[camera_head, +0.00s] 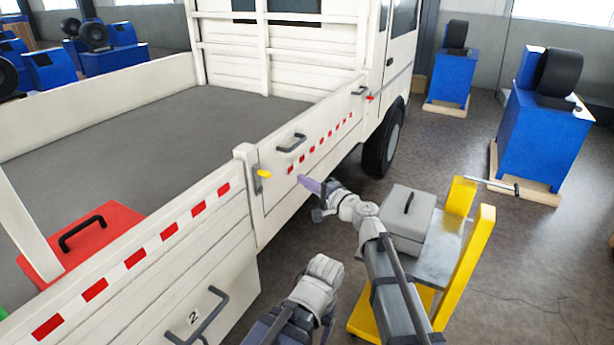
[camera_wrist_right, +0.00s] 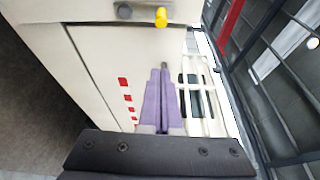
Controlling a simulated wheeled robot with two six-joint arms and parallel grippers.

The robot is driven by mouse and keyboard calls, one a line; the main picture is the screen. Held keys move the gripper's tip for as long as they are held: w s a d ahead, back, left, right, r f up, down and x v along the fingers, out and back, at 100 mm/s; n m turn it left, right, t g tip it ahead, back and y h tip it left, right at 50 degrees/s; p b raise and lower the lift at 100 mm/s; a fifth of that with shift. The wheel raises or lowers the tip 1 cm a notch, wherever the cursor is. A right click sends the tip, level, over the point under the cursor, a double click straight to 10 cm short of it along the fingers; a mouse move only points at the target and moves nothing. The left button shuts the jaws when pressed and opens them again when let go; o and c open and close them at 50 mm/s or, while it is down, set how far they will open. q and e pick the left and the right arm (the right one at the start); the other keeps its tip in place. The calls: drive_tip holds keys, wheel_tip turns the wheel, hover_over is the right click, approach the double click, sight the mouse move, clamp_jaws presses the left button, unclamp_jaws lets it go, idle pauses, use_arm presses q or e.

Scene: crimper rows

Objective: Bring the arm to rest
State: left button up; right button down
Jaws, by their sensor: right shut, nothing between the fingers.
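My right arm reaches up and left beside the truck in the head view. Its right gripper (camera_head: 306,184) is in front of the truck's side panel, close to the red-and-white strip. In the right wrist view the two purple fingers (camera_wrist_right: 160,98) lie together, with nothing between them. The white truck's side panel (camera_wrist_right: 92,58) fills the left of that view. Another grey arm link of mine shows at the bottom of the head view. My left gripper is not visible.
A yellow latch (camera_head: 264,173) and a dark handle (camera_head: 292,143) are on the truck side near my right gripper. A yellow-framed cart (camera_head: 483,245) carrying a grey box (camera_head: 408,215) stands close beside my right arm. Blue machines (camera_head: 540,140) stand farther right, with open floor between.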

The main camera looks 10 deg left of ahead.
drive_tip(key=s+d+f+n+g+h, duration=0.6)
drive_tip(key=s+d+f+n+g, duration=0.1)
drive_tip(key=s+d+f, duration=0.7)
drive_tip(key=s+d+f+n+g+h, duration=0.1)
drive_tip(key=s+d+f+g+h, duration=0.1)
drive_tip(key=s+d+f+h, duration=0.4)
drive_tip(key=s+d+f+n+g+h, duration=0.1)
drive_tip(key=s+d+g+h, duration=0.1)
drive_tip(key=s+d, duration=0.6)
drive_tip(key=s+a+n+h, duration=0.1)
drive_tip(key=s+a+n, duration=0.2)
drive_tip(key=a, duration=0.6)
drive_tip(key=shift+s+a+f, duration=0.2)
drive_tip(key=shift+s+f, duration=0.1)
drive_tip(key=shift+s, duration=0.45)
